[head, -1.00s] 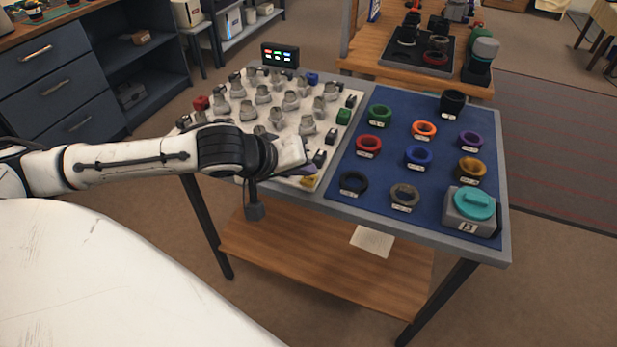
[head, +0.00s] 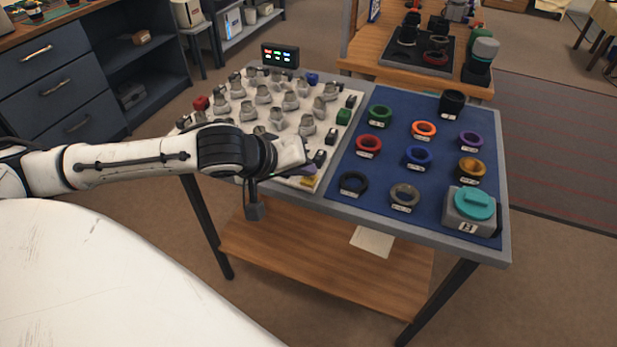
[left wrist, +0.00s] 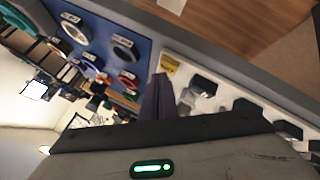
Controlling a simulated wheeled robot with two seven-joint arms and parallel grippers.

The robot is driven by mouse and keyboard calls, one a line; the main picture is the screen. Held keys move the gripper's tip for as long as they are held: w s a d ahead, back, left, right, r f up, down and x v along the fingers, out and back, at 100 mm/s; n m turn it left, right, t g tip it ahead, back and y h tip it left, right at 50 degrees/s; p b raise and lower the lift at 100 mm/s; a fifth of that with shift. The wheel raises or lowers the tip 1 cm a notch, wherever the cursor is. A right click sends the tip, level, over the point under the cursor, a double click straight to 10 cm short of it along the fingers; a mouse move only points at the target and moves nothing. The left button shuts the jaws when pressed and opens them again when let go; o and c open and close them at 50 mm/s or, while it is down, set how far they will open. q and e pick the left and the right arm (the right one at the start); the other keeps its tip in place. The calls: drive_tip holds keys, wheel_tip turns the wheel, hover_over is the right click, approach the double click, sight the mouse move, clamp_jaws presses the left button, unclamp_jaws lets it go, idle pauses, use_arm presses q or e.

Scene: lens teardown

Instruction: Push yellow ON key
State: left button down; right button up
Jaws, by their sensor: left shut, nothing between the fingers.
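The yellow key (head: 309,181) sits at the near right corner of the white board (head: 331,151), close to the blue mat. It also shows in the left wrist view (left wrist: 169,64), just beyond the fingertips. My left gripper (head: 311,170) is over that corner of the board, just behind the yellow key in the head view. In the left wrist view its dark fingers (left wrist: 160,84) are together and empty, pointing toward the key and apart from it in the picture. I cannot tell the exact gap. My right gripper is not in view.
Black keys (head: 320,158) and a green block (head: 343,117) line the board's right side, with several grey pieces across it. The blue mat (head: 385,180) to the right holds several coloured rings. A small display (head: 280,56) stands behind the board.

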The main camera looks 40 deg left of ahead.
use_arm(q)
drive_tip(key=shift+f, duration=0.1)
idle(0.3)
drive_tip(key=shift+f, duration=0.35)
drive_tip(key=shift+r+p, duration=0.45)
drive_tip(key=shift+p, duration=0.4)
